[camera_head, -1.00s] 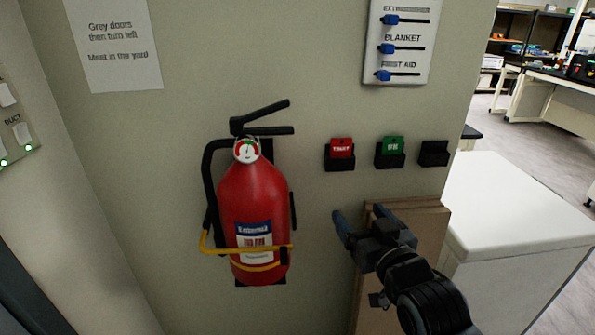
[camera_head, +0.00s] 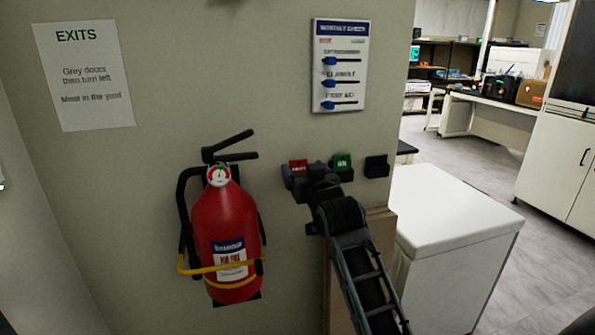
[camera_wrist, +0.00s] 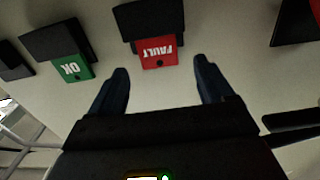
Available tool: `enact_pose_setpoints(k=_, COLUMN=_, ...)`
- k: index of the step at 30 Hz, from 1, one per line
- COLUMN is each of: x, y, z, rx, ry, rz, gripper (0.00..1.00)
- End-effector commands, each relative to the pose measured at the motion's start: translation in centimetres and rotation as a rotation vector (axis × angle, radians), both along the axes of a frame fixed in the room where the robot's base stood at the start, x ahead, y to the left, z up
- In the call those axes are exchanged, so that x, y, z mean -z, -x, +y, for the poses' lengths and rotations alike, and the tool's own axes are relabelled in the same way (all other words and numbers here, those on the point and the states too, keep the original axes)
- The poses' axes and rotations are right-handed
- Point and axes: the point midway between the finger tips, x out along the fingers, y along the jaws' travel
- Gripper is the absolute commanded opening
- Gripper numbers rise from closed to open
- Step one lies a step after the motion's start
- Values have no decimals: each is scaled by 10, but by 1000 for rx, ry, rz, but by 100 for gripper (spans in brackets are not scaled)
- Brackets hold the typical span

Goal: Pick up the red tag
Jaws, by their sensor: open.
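The red tag (camera_head: 298,165) sits in a black holder on the wall in the head view, its lower part hidden by my gripper. In the wrist view the red tag (camera_wrist: 158,53), lettered FAULT upside down, hangs out of its black holder (camera_wrist: 148,18), ahead of and between my two fingers. My gripper (camera_wrist: 164,88) is open and empty, with the fingertips apart from the tag on either side. In the head view my gripper (camera_head: 305,176) is at the wall by the holders.
A green OK tag (camera_head: 341,162) sits in the neighbouring holder, with an empty black holder (camera_head: 376,166) to its right. A red fire extinguisher (camera_head: 226,235) hangs at left. A slider board (camera_head: 340,65) is above. A white cabinet (camera_head: 440,205) stands at right.

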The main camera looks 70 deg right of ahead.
Motion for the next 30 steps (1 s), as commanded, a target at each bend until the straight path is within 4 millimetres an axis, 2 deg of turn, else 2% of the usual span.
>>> enact_pose_setpoints(k=6, x=-1, y=-15, z=-17, rx=0, ry=-1, rz=1, gripper=81)
enact_pose_setpoints(k=14, x=0, y=-16, z=-18, rx=-1, ry=0, rz=0, gripper=80)
enact_pose_setpoints(k=30, x=0, y=-16, z=-18, rx=-1, ry=0, rz=0, gripper=28)
